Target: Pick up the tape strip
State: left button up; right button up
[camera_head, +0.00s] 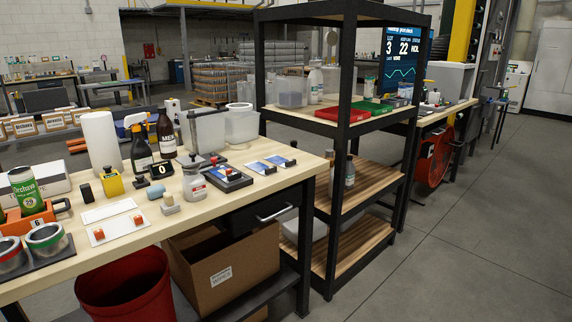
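A flat pale strip (108,211) lies on the wooden workbench (190,226), left of the middle. I cannot tell for sure which of these is the tape strip. Two blue-and-white cards with small black pieces, a nearer one (257,168) and a farther one (277,159), lie near the bench's right end. Neither of my grippers shows in the head view.
A green can (24,189) stands in an orange holder (32,219) at left. A spray bottle (140,150), brown bottle (166,136) and white roll (101,142) stand behind the strip. A black shelf rack (334,168) stands right. A red bin (124,288) and cardboard box (222,268) sit below.

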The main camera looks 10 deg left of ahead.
aim_at(230, 170)
jog(key=z, duration=0.25)
jog(key=i, duration=1)
jog(key=u, duration=0.3)
